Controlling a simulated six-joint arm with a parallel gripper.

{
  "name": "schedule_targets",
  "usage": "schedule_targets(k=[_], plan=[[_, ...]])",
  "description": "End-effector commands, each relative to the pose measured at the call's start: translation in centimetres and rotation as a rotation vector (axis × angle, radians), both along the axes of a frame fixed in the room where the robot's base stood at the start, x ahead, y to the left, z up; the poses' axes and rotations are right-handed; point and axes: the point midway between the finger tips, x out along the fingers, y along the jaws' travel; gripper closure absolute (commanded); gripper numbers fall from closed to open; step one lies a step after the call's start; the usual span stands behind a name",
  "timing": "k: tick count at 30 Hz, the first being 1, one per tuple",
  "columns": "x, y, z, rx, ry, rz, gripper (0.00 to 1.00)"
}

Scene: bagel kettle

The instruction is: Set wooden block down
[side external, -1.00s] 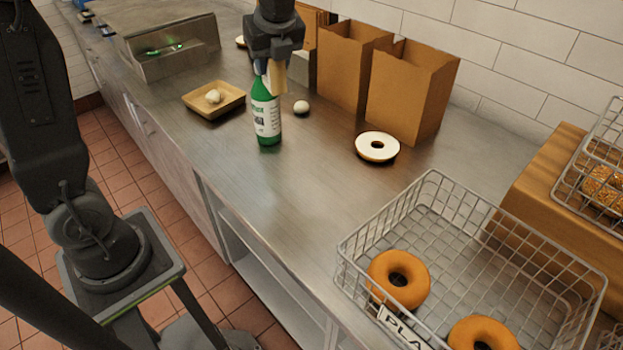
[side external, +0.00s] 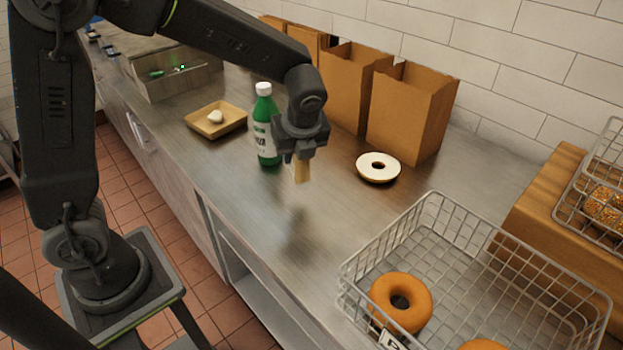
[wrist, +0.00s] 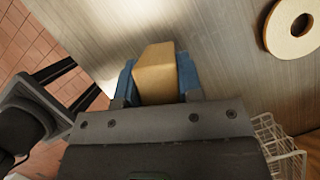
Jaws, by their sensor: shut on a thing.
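The wooden block (side external: 302,171) is a small pale tan piece that hangs below my gripper (side external: 301,160) in the side external view. My gripper is shut on the block and holds it above the steel counter (side external: 330,215), with a dark shadow on the steel below and apart from it. In the wrist view the block (wrist: 157,72) sits between the blue fingers of my gripper (wrist: 156,80), with bare counter (wrist: 215,40) beyond it.
A green bottle (side external: 264,125) stands just left of my gripper. A white-topped bagel (side external: 378,168) lies to the right, before paper bags (side external: 412,110). A wire basket (side external: 470,240) with bagels is at the front right. A wooden tray (side external: 238,122) holds a white piece.

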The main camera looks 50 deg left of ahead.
Motion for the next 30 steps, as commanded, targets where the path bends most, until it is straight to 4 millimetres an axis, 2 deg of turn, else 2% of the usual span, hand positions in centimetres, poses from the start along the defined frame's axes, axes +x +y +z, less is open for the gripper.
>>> schedule_targets(k=[3,8,11,19,30], plan=[[0.7,-1.9,-1.2,0.002,0.001,-0.004,0.91],[1.2,-3.0,-1.9,0.001,0.0,0.0,0.91],[1.2,-3.1,-2.4,0.002,0.001,0.001,0.91],[1.2,-3.1,-5.9,0.001,0.002,0.001,0.91],[1.2,-3.0,-6.3,0.0,0.0,0.002,0.91]])
